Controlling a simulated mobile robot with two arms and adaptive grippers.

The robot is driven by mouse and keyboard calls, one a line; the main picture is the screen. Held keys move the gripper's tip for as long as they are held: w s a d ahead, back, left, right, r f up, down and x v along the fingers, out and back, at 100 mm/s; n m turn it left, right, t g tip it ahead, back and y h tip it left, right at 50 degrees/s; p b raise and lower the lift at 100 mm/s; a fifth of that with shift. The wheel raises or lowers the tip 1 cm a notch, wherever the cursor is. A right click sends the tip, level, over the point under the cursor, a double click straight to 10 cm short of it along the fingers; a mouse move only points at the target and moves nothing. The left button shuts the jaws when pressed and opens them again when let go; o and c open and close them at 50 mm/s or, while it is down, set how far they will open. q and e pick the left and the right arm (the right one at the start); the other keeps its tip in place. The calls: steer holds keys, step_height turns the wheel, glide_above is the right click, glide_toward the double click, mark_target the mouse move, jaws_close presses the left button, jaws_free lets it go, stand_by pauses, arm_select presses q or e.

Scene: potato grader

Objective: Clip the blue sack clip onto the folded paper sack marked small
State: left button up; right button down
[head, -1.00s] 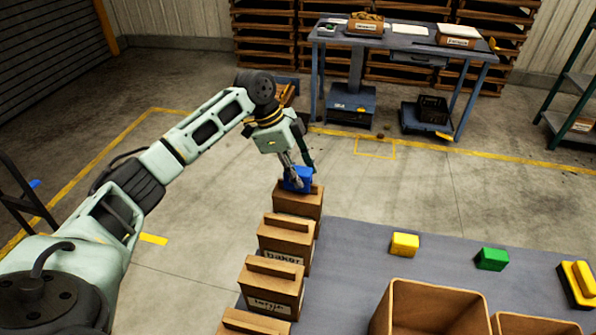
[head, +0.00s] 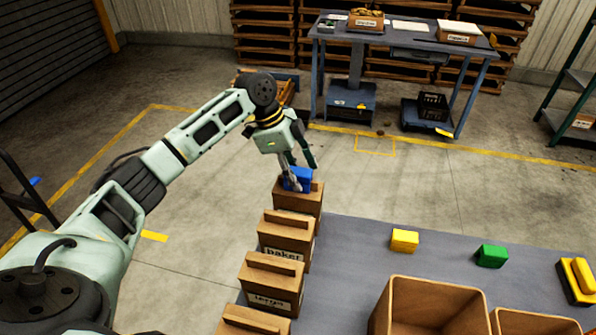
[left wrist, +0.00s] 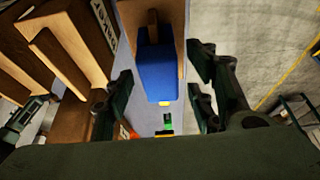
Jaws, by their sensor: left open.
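The blue sack clip (head: 298,179) sits on the top fold of the farthest brown paper sack (head: 297,202) in the row at the table's left edge. In the left wrist view the clip (left wrist: 156,72) straddles one end of the fold ridge (left wrist: 152,22). I cannot read a label on this sack. My left gripper (head: 303,169) is open just above the clip, tilted downward. In the left wrist view its fingers (left wrist: 163,82) stand apart on either side of the clip, with gaps between.
Nearer in the row stand a sack marked baker (head: 286,238), one seemingly marked large (head: 271,284), and another (head: 252,322). A yellow clip (head: 404,240), a green clip (head: 491,256) and open boxes (head: 433,287) are on the grey table (head: 350,245).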

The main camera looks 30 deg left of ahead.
arm_select(q)
steer(key=shift+r, duration=0.1)
steer(key=v, duration=1.1)
steer(key=shift+r, duration=0.4)
steer(key=shift+a, duration=0.15)
